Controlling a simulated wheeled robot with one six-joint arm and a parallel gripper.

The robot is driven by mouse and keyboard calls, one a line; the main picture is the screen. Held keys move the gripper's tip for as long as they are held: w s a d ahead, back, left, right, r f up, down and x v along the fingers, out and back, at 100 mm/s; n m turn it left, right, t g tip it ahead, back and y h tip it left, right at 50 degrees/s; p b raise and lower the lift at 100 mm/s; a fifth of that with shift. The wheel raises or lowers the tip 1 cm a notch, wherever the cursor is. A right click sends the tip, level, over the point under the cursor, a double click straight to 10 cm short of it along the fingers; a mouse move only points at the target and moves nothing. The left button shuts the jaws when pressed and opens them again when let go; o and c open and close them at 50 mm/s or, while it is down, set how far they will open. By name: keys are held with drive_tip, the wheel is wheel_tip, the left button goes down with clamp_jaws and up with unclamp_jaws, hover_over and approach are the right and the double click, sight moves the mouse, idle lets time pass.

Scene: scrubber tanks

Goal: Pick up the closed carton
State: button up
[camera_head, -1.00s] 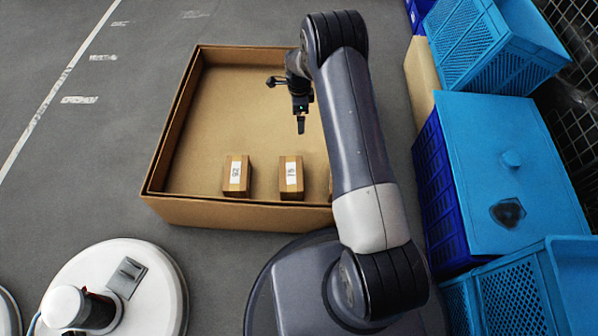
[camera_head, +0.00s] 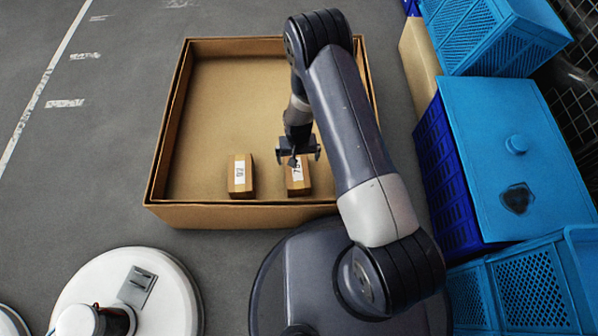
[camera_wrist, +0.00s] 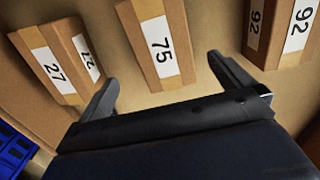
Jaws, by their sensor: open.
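Several small brown cartons stand in a large open cardboard box (camera_head: 165,205); those I see look closed. In the head view, one carton (camera_head: 241,177) is at left. The carton labelled 75 (camera_head: 299,183) is right of it, partly covered by my gripper (camera_head: 299,157). In the wrist view, my open, empty gripper (camera_wrist: 162,72) has its fingers spread either side of the 75 carton's near end (camera_wrist: 158,45), apparently without touching. A carton labelled 27 (camera_wrist: 55,62) is at left and one labelled 92 (camera_wrist: 280,32) at right. My arm hides the 27 carton in the head view.
Blue plastic crates (camera_head: 520,170) stand close along the right side. A round white machine (camera_head: 165,290) is at the lower left. The box's walls surround the cartons. Its far floor (camera_head: 235,95) is bare, and the grey floor to the left is clear.

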sight(297, 169)
wheel_tip(297, 169, down, 5)
drive_tip(key=shift+r+b, duration=0.2)
drive_tip(key=shift+b, duration=0.4)
drive_tip(key=f, duration=0.1)
drive_tip(key=f+b, duration=0.1)
drive_tip(key=f, duration=0.1)
drive_tip(key=f+b, duration=0.1)
drive_tip(key=f, duration=0.1)
drive_tip(key=shift+s+a+f, duration=0.15)
drive_tip(key=shift+s+a, duration=0.05)
drive_tip(key=shift+s, duration=0.05)
drive_tip(key=shift+c, duration=0.6)
drive_tip(key=c, duration=1.1)
